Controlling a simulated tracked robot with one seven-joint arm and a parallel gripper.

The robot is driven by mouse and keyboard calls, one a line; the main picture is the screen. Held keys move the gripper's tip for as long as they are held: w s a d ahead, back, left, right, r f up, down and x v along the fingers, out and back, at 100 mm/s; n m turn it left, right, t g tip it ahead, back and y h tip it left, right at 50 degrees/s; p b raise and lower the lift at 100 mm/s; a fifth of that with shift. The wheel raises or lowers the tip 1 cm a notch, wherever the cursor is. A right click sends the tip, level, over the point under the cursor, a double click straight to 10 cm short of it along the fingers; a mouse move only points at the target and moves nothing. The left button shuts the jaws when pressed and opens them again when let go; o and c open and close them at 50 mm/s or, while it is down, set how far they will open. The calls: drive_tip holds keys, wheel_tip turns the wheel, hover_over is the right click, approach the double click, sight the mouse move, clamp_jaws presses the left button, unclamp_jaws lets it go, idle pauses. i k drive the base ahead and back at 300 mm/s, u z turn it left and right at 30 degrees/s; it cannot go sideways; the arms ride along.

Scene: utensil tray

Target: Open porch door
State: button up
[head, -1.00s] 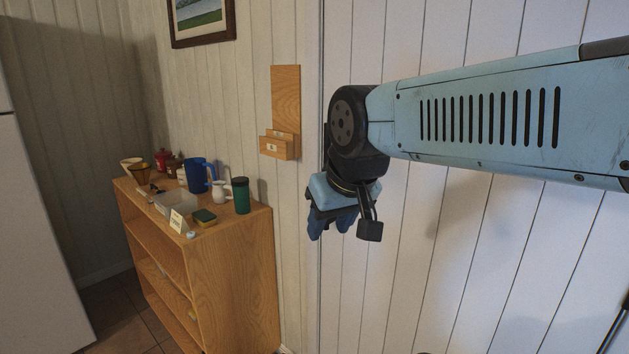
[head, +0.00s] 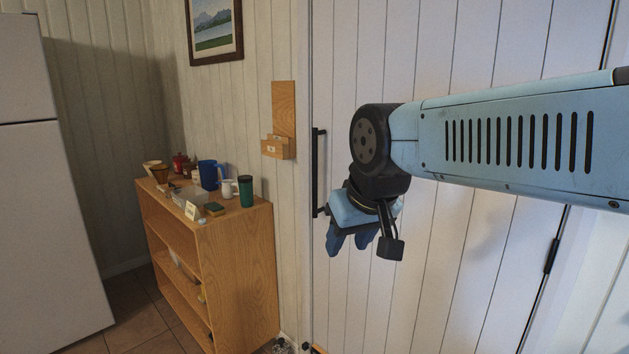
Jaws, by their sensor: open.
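The porch door (head: 430,290) is a white panelled door filling the right half of the head view. It looks shut. Its black vertical bar handle (head: 315,172) is at the door's left edge. Hinges show on the right edge. My gripper (head: 348,245) has blue fingers pointing down and stands in front of the door, right of the handle's lower end. It is open, with nothing seen in it. It appears apart from the handle, though the exact depth gap is hard to tell.
A wooden shelf unit (head: 240,260) stands left of the door, with a blue pitcher (head: 208,174), a green tumbler (head: 246,191) and other small items on top. A wooden wall box (head: 278,147) hangs beside the door. A white fridge (head: 50,230) is at far left. Floor shows between them.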

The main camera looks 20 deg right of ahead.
sight(468, 279)
drive_tip(key=z, duration=0.35)
drive_tip(key=i, duration=1)
drive_tip(key=u, duration=0.05)
